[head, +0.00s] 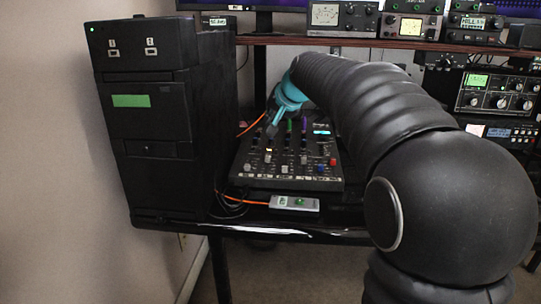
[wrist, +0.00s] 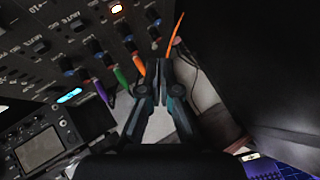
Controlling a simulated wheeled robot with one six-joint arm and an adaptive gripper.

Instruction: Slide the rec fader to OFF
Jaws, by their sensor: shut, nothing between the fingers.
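The mixer panel (head: 292,180) lies on the desk in the head view, with rows of knobs and coloured strips. In the wrist view its panel (wrist: 55,45) fills the upper left. An orange strip (wrist: 138,65), a green strip (wrist: 121,78) and a purple strip (wrist: 101,91) sit in a row there. I cannot read which one is the rec fader or where OFF is. My gripper (head: 271,131) is shut and empty over the panel's upper left part. In the wrist view my gripper (wrist: 158,66) has its tips close beside the orange strip; contact is unclear.
A black computer tower (head: 150,120) stands left of the mixer. An orange cable (head: 252,125) runs between them. A small grey box (head: 294,203) lies at the front desk edge. A shelf of meters (head: 410,27) is behind, and rack units (head: 497,92) stand at right.

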